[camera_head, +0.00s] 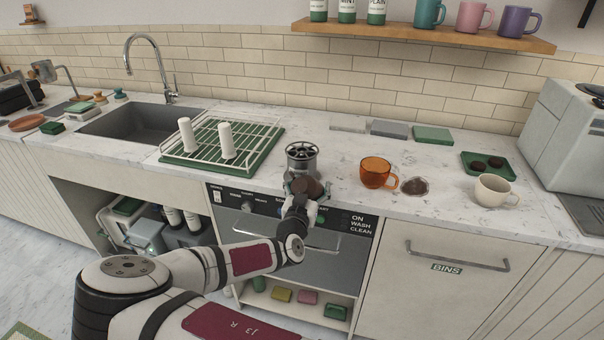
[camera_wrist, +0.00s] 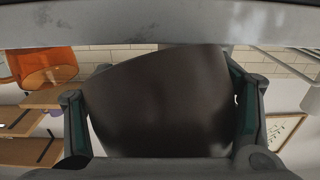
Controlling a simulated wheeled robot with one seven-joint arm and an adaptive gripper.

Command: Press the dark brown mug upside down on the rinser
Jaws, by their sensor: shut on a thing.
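The dark brown mug (camera_head: 307,186) is between the fingers of my gripper (camera_head: 301,192), in front of the rinser. The rinser (camera_head: 301,153) is a short metal cylinder with a spoked top, standing on the counter near its front edge. In the wrist view the mug (camera_wrist: 165,100) fills the middle, with a green-padded finger on each side, and the gripper is shut on it. In the head view my gripper hides part of the mug, so I cannot tell which way its opening faces. The mug is not on the rinser's top.
An orange mug (camera_head: 376,172), a dark spill (camera_head: 415,187) and a cream mug (camera_head: 494,190) are to the right on the counter. A drying rack (camera_head: 190,160) holding two white cylinders is to the left. Open counter (camera_head: 345,150) lies right of the rinser.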

